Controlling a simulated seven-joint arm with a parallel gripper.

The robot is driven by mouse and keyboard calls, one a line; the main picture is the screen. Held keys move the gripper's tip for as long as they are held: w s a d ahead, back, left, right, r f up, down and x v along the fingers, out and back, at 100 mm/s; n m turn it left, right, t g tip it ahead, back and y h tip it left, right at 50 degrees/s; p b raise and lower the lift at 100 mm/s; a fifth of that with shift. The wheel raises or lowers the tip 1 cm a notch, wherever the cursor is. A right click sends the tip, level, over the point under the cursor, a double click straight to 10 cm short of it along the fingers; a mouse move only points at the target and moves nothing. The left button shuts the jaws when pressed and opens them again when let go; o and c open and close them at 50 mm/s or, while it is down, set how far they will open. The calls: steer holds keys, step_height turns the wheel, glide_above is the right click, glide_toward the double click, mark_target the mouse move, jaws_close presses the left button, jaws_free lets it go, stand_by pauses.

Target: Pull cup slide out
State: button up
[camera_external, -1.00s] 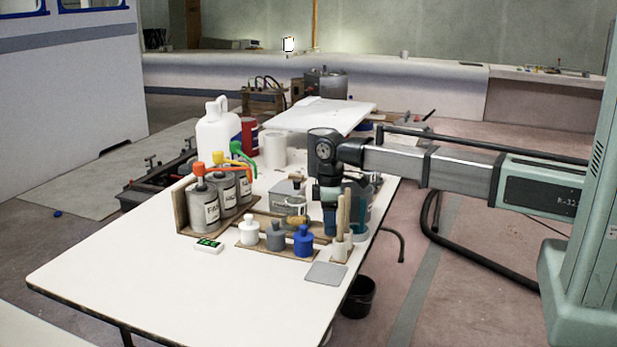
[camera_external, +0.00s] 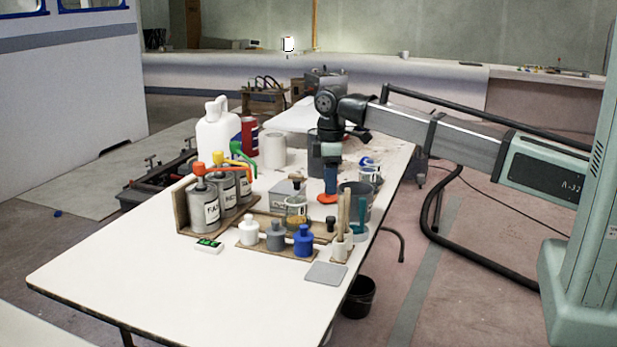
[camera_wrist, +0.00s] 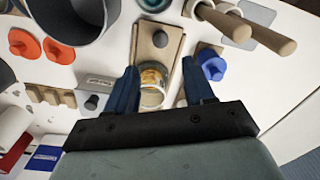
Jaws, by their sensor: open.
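The cup also shows in the external view (camera_external: 297,222), beside the row of small bottles. My gripper (camera_external: 331,193) points down above the table, behind the cup. In the wrist view my gripper (camera_wrist: 161,68) is open, one blue finger on either side of the cup's line of sight. Nothing is held. Whether the fingers reach down to the cup's height is unclear.
Wooden-handled tools (camera_external: 343,212) stand in white holders at the right. A blue bottle (camera_external: 303,241) and a dark pot (camera_external: 355,202) are close by. Orange discs (camera_wrist: 60,51) lie to the left in the wrist view. The table's front (camera_external: 180,285) is clear.

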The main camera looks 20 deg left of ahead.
steer(key=shift+r, duration=1.1)
steer(key=w+d+f+m, duration=0.5)
steer(key=w+d+f, duration=0.2)
steer(key=w+d, duration=0.55)
steer(key=w+d+f+m+g+h, duration=0.15)
steer(key=w+d+f, duration=0.25)
steer(key=d+f, duration=0.45)
steer(key=w+d+f+m, duration=0.3)
steer(key=w+d+f, duration=0.2)
steer(key=d+f, duration=0.3)
steer(key=w+d+f+m+h, duration=0.15)
steer(key=w+d+f, duration=0.35)
steer(key=d, duration=0.5)
steer(key=s+d+f+m+g, duration=0.1)
steer(key=s+d+f+m, duration=0.2)
steer(key=d+f, duration=0.6)
steer(key=s+d+f+m+g, duration=0.25)
steer(key=d+f, duration=0.25)
steer(key=d, duration=0.7)
steer(key=s+d+f+m+g+y, duration=0.1)
steer(key=s+d+f+m, duration=0.2)
steer(key=s+d, duration=0.4)
steer(key=s+d+f+m+y, duration=0.2)
steer(key=s+d+f+m, duration=0.1)
steer(key=s+d, duration=0.4)
steer(key=shift+s+f+g, duration=0.4)
steer(key=shift+s+f, duration=0.2)
steer(key=shift+s, duration=0.65)
